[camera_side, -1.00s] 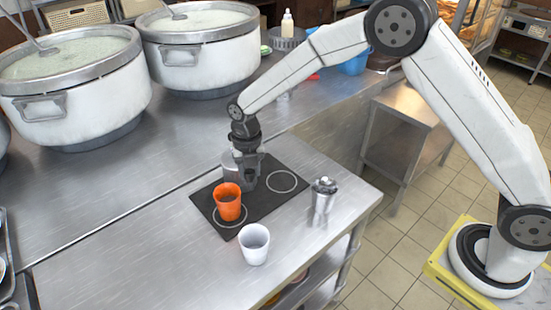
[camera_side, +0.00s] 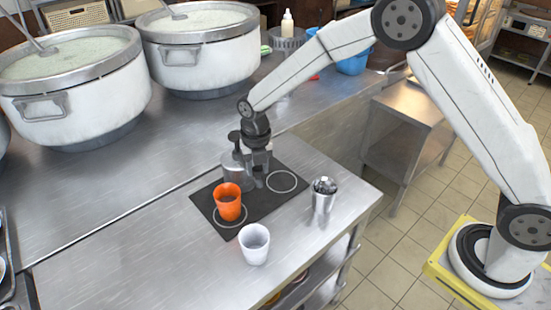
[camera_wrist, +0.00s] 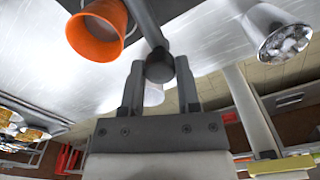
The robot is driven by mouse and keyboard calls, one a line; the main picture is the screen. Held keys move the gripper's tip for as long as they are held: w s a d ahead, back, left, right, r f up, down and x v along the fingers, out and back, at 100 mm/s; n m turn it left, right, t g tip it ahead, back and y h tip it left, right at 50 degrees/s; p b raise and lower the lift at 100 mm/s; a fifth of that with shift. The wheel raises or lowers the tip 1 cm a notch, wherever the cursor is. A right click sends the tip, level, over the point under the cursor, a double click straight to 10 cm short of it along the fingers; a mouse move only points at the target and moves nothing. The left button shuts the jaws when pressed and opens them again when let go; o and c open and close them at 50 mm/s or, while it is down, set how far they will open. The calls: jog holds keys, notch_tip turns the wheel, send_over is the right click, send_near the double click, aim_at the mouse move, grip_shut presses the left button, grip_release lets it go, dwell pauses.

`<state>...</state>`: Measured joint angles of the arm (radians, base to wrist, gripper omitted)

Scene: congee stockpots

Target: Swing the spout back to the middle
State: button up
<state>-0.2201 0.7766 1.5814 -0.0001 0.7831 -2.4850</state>
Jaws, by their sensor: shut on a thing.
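A grey spout (camera_wrist: 148,22) with a dark round end (camera_wrist: 160,66) comes down from the top of the wrist view. My gripper (camera_wrist: 160,72) is shut on the spout near this end; it also shows in the side view (camera_side: 258,168). The spout's end lies between the orange cup (camera_wrist: 97,30) and the metal cup (camera_wrist: 275,32). In the side view, a grey metal body (camera_side: 233,166) stands left of my gripper on a black mat (camera_side: 262,203). My gripper mostly hides the spout there.
The orange cup (camera_side: 228,203) stands on the mat's near-left ring. A white cup (camera_side: 254,246) stands in front of the mat. The metal cup (camera_side: 323,197), holding shiny pieces, stands to its right. Large stockpots (camera_side: 200,52) stand at the back left.

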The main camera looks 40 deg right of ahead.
jog(key=shift+d, duration=0.15)
jog(key=shift+s+d, duration=0.1)
jog(key=shift+d, duration=0.8)
jog(key=o, duration=0.6)
jog(key=shift+o, duration=0.2)
jog(key=shift+r, duration=0.1)
notch_tip(320, 180, up, 7)
dwell(0.9)
dwell(0.3)
